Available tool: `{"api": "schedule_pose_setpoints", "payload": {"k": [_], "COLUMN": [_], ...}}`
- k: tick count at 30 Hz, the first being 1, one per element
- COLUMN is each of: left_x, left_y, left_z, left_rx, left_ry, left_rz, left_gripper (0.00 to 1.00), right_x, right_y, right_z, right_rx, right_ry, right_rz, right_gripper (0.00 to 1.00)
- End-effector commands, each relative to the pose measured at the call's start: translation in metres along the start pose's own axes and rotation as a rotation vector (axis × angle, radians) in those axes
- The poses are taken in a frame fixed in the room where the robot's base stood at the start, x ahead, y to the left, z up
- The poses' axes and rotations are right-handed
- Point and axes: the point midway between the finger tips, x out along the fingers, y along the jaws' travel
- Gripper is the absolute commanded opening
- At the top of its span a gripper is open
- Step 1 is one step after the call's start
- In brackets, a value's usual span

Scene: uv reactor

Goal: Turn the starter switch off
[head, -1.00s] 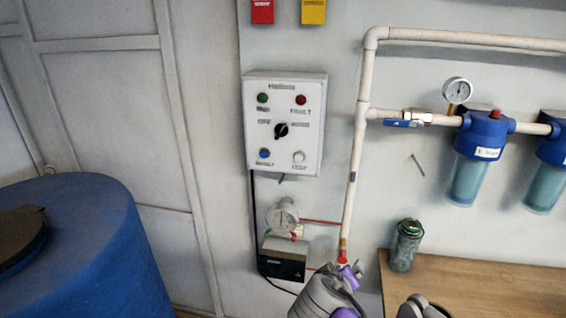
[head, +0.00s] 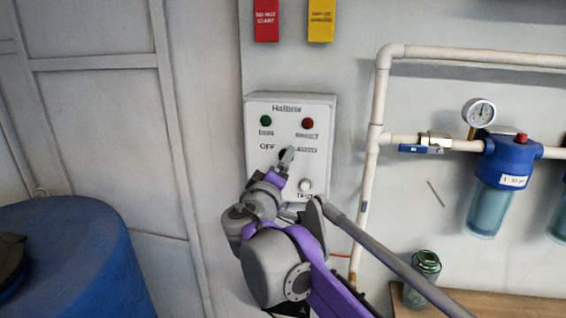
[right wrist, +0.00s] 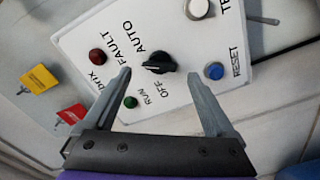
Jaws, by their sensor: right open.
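The starter switch is a black rotary knob (right wrist: 158,64) on a white control box (head: 260,180), between the OFF and AUTO labels. In the head view it is mostly hidden behind my right gripper (head: 286,160). In the right wrist view, my right gripper (right wrist: 157,76) is open, with one fingertip on each side of the knob. Contact with the knob does not show, and I cannot tell for sure which label it points to. My left gripper is not in view.
The box also carries a green lamp (head: 266,120), a red lamp (head: 308,123), a white button (head: 306,185) and a blue button (right wrist: 214,71). White pipes (head: 376,100) and a blue filter (head: 505,155) stand to the right. A blue tank (head: 80,250) is at lower left.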

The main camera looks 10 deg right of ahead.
Motion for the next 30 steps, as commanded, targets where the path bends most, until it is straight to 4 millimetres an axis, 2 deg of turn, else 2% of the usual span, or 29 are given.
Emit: {"api": "schedule_pose_setpoints", "payload": {"k": [1,6,17,30], "left_x": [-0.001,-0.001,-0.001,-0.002], "left_y": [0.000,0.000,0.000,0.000], "left_z": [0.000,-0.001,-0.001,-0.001], "left_rx": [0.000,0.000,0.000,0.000], "left_ry": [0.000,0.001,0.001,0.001], "left_rz": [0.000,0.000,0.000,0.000], "left_gripper": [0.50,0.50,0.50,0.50], "right_x": [0.009,0.026,0.030,0.030], "right_y": [0.001,0.000,0.000,0.000], "right_z": [0.001,0.001,0.000,0.001], "right_rx": [0.000,0.001,0.001,0.001], "right_ry": [-0.002,-0.001,0.000,-0.001], "right_rz": [0.001,0.000,-0.001,-0.001], "right_gripper": [0.90,0.90,0.90,0.11]}}
